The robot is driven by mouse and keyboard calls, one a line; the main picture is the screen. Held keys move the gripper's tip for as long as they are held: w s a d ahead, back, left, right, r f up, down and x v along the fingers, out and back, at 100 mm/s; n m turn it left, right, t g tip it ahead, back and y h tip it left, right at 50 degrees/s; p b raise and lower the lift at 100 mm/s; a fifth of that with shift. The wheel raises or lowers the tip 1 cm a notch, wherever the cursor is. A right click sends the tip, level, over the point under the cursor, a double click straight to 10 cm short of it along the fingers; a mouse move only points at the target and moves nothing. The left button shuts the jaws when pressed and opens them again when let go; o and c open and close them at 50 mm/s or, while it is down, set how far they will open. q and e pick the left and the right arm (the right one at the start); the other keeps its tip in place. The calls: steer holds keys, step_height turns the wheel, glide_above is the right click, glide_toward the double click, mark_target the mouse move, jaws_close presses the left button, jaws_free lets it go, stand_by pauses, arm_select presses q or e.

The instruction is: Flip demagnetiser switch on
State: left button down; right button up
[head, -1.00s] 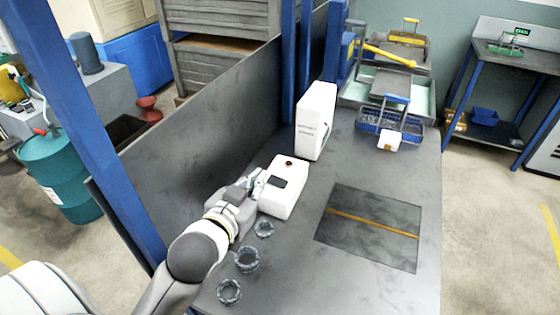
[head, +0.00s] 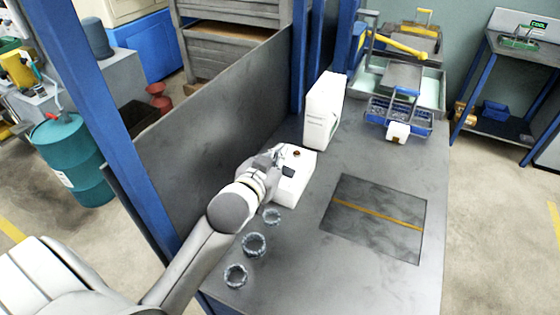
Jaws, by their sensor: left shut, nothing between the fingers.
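The demagnetiser (head: 300,184) appears to be the low white box on the grey bench, with a dark panel on top and a small reddish-brown round part near its back edge. My left gripper (head: 277,154) is shut and empty at the box's left back side, close to the top. I cannot tell whether it touches the box. The switch itself is not clearly visible; the gripper may hide it. My right gripper is not in view.
Several metal rings, one of them here (head: 254,245), lie on the bench front left. A tall white box (head: 323,112) stands behind the demagnetiser. A dark plate with a yellow stripe (head: 376,217) lies to the right. A blue basket (head: 397,116) sits at the back.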

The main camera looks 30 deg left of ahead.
mark_target(286, 171)
arm_select(q)
steer(key=x, duration=0.2)
steer(key=shift+w+f, duration=0.25)
steer(key=shift+w, duration=0.1)
steer(key=shift+s+a+f, duration=0.1)
steer(key=shift+a+f, duration=0.05)
steer(key=shift+f, duration=0.7)
steer(key=shift+a+f, duration=0.1)
steer(key=shift+f, duration=0.85)
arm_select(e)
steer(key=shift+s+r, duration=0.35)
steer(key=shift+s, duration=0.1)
arm_select(q)
steer(key=shift+s+p, duration=0.1)
steer(key=shift+p, duration=0.25)
steer(key=shift+a+f+n, duration=0.2)
steer(key=shift+n, duration=0.1)
steer(key=shift+a+f+p, duration=0.1)
steer(key=shift+f+p, duration=0.05)
steer(key=shift+p, duration=0.15)
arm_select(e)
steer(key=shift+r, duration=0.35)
